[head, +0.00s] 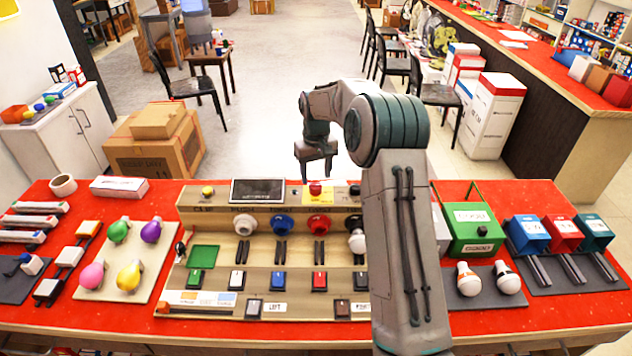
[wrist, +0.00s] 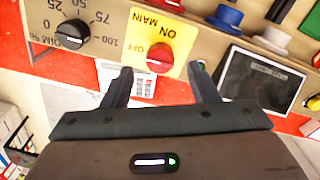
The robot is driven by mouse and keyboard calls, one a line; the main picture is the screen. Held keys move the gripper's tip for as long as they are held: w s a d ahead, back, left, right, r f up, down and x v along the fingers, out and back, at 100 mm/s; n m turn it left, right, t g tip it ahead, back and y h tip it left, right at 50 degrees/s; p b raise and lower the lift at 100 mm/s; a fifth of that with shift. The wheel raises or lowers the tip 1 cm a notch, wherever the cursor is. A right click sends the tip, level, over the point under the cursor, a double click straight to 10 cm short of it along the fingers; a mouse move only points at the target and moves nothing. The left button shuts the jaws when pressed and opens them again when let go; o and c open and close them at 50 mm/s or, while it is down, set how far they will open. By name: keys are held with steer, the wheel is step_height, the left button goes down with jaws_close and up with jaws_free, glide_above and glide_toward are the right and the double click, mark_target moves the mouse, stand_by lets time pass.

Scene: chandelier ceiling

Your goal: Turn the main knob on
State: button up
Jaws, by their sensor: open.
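The main knob (wrist: 160,58) is a red round knob on a yellow plate (wrist: 141,27) marked MAIN, ON and OFF. In the head view the knob (head: 315,188) sits at the top middle of the wooden panel (head: 219,221). I cannot tell clearly which mark it points to. My gripper (wrist: 160,72) is open and empty, its two dark fingers apart on either side of the knob in the wrist picture. In the head view my gripper (head: 316,174) hangs just above the knob's place. I see no contact with the knob.
A black dial (wrist: 72,34) marked in percent and a dark screen (wrist: 262,82) flank the knob's plate. Blue and red round fittings sit below it on the panel (head: 278,224). Colored bulbs (head: 118,231) lie at left; a green box (head: 474,228) stands at right.

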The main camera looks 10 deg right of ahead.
mark_target(316, 186)
steer(key=shift+f+p, duration=0.35)
steer(key=shift+f, duration=1.85)
steer(key=shift+c, duration=0.3)
steer(key=c, duration=0.9)
